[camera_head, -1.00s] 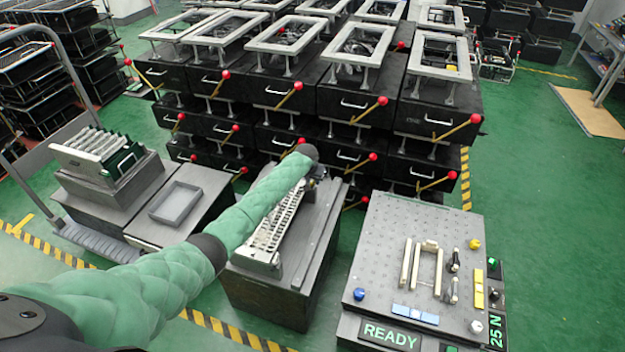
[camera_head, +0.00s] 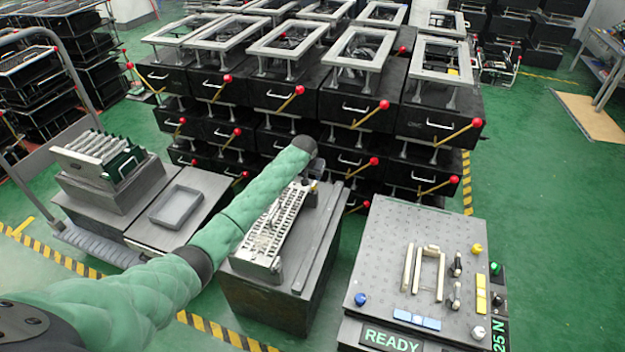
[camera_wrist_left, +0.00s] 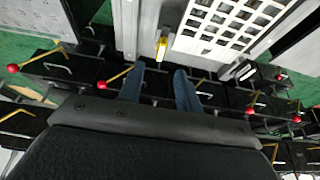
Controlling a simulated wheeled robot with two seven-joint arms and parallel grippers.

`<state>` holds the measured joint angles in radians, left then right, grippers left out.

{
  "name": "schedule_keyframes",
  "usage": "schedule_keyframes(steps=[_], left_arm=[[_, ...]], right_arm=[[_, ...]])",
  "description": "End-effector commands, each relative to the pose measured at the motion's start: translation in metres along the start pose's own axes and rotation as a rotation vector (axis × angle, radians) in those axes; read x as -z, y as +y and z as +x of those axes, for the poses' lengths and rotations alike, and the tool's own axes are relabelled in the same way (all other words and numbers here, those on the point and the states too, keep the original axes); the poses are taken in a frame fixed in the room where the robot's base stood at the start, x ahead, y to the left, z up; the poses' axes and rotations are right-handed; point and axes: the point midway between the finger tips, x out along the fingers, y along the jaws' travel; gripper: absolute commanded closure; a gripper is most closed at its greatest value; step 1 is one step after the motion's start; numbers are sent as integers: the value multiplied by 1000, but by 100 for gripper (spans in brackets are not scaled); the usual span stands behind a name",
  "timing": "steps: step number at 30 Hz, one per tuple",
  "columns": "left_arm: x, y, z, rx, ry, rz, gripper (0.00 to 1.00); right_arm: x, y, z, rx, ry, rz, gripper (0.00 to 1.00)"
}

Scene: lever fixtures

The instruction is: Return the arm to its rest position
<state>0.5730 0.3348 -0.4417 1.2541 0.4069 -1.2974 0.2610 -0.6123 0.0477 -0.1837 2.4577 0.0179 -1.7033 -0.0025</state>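My left arm (camera_head: 262,203) reaches in the head view from the lower left over the central fixture (camera_head: 325,230), a grey-topped dark block with a perforated metal plate (camera_head: 272,228). The arm's far end is near the fixture's back edge, and my left gripper is largely hidden there. In the left wrist view the two blue fingers of my left gripper (camera_wrist_left: 159,82) are apart with nothing between them. A small yellow-topped piece (camera_wrist_left: 161,48) on the fixture shows beyond the fingertips, apart from them. The perforated plate also shows in the wrist view (camera_wrist_left: 228,22). My right gripper is out of view.
Stacked black drawer boxes with red-knobbed levers (camera_head: 365,95) stand behind the fixture. A grey panel (camera_head: 385,250) with switches and a "READY" display (camera_head: 391,340) is at right. A grey tray (camera_head: 176,207) and a cart (camera_head: 90,235) are at left. Green floor is open at far right.

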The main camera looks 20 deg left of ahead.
Motion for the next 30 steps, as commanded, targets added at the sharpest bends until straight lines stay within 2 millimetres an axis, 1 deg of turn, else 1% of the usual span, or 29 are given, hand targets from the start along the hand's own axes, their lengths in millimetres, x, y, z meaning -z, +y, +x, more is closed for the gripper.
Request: schedule_keyframes(steps=[5,19,23,24,26,30], left_arm=[[-1,0,-5,0,-1,0,65],[-1,0,-5,1,-1,12,65],[-7,-4,-5,17,-35,57,65],[-9,-5,-7,30,-48,76,65],[-5,-2,-20,46,-45,113,65],[6,8,-51,68,-16,171,65]], right_arm=[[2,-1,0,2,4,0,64],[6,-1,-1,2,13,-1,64],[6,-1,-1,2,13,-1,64],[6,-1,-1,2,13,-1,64],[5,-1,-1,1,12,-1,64],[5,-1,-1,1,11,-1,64]])
